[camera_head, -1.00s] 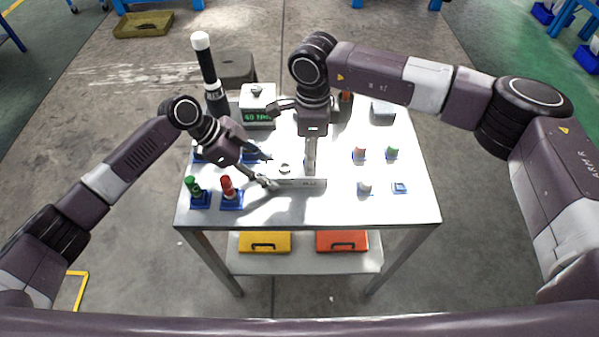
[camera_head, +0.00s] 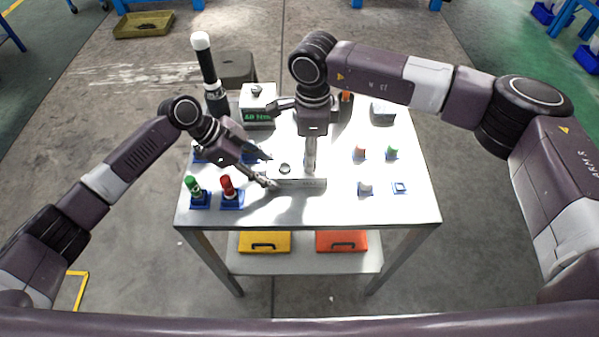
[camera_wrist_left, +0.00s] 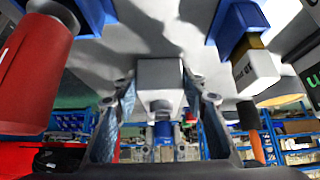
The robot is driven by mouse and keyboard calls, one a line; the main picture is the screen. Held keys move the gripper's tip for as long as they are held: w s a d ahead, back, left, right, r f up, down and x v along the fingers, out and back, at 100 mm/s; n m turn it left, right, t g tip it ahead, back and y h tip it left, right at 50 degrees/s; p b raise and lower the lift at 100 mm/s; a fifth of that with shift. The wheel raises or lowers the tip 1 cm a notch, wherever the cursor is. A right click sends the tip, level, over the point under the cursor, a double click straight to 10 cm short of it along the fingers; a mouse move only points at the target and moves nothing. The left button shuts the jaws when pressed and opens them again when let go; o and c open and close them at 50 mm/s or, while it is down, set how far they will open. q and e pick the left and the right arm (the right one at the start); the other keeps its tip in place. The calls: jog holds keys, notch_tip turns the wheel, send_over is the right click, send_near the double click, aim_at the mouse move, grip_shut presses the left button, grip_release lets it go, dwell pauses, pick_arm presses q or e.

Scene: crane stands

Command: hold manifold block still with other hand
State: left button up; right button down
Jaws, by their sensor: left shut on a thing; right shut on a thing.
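The manifold block (camera_head: 290,181) is a pale grey bar lying near the middle of the table, with a dark round port on top. My left gripper (camera_head: 268,183) is shut on its left end. In the left wrist view, the block's end (camera_wrist_left: 160,76) sits between the two fingers of the left gripper (camera_wrist_left: 160,112). My right gripper (camera_head: 311,162) points straight down over the block's right part. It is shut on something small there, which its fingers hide.
A red-capped piece (camera_head: 228,186) and a green-capped piece (camera_head: 193,187) stand in blue holders left of the block. A box with a green display (camera_head: 257,116) and a tall black-and-white cylinder (camera_head: 206,65) stand behind. Small parts stand at right; the table's front edge is clear.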

jog(key=n, duration=0.4)
jog(key=shift+r, duration=0.1)
jog(key=shift+n, duration=0.6)
jog(key=shift+n, duration=1.2)
jog(key=shift+r+n, duration=0.1)
jog(key=shift+n, duration=1.3)
jog(key=n, duration=0.4)
jog(key=shift+w, duration=0.1)
jog(key=shift+n, duration=0.6)
